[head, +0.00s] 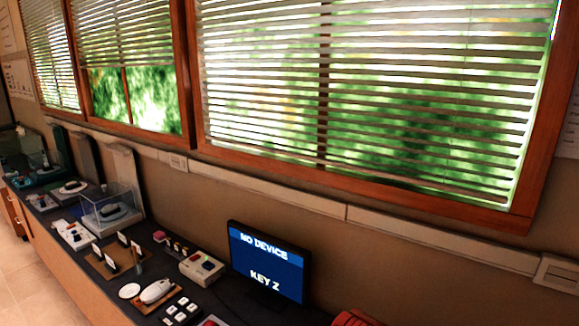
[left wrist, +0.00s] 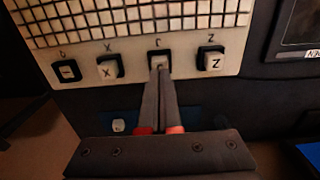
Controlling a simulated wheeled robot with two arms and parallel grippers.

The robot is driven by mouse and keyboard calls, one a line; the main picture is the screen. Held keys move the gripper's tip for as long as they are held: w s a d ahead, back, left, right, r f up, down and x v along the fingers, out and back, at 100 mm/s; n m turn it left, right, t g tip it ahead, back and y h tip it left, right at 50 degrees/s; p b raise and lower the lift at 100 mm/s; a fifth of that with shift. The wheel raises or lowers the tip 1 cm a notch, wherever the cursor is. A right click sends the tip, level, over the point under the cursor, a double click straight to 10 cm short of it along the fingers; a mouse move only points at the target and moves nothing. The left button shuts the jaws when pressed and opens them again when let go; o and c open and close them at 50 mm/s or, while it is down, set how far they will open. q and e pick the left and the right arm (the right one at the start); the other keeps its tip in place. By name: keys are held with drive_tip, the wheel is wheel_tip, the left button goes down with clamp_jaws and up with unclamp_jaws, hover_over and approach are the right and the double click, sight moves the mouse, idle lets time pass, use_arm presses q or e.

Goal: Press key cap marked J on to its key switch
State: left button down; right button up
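In the left wrist view, my left gripper (left wrist: 161,70) has its two slim fingers drawn together. Its tips reach the third switch position on a pale panel, under a printed mark that looks like an upside-down J. A pale cap (left wrist: 160,60) shows at this position, partly hidden by the fingertips. I cannot tell its letter or how deep it sits. My right gripper is in neither view.
A keyboard-like grid (left wrist: 130,20) fills the panel's far side. In the head view, a monitor (head: 267,262) reads "NO DEVICE" and "KEY Z". Several exhibits crowd the dark counter, including a clear case (head: 110,207).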

use_arm(q)
drive_tip(key=shift+f+b, duration=1.05)
drive_tip(key=shift+f, duration=0.05)
idle(0.8)
drive_tip(key=shift+r, duration=0.15)
drive_tip(key=shift+r+p, duration=2.75)
drive_tip(key=shift+r, duration=0.7)
